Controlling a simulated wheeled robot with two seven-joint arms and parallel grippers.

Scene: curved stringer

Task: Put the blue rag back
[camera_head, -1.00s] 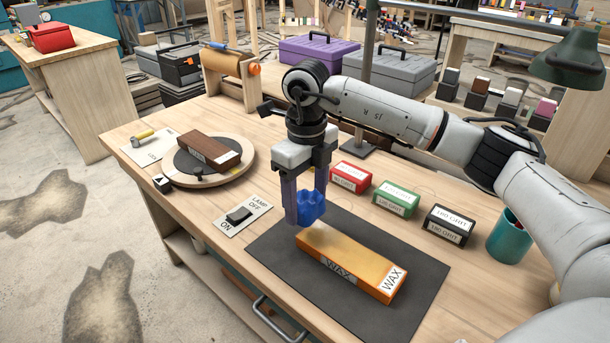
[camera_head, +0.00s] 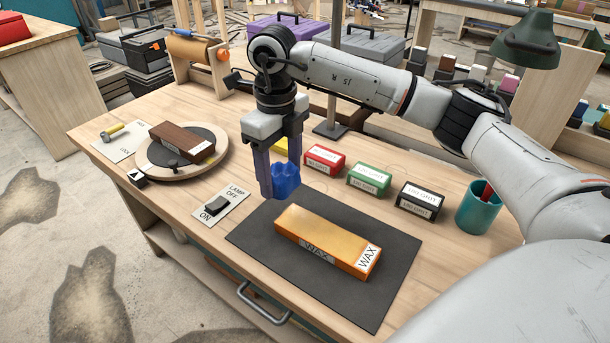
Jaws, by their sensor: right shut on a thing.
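The blue rag (camera_head: 286,180) is a crumpled bright blue bundle. My right gripper (camera_head: 280,184) points down and is shut on it. The rag hangs just beyond the far-left corner of the dark mat (camera_head: 385,285); I cannot tell exactly how far it is above the bench. An orange block labelled WAX (camera_head: 325,238) lies on the mat, right of and nearer than the gripper. My left gripper is not in view.
A lamp switch plate (camera_head: 220,205) lies left of the gripper. A round turntable (camera_head: 218,160) bears a brown block (camera_head: 183,143). Red (camera_head: 324,160), green (camera_head: 369,180) and black (camera_head: 419,200) grit blocks stand behind the mat, with a teal cup (camera_head: 478,208) right of them.

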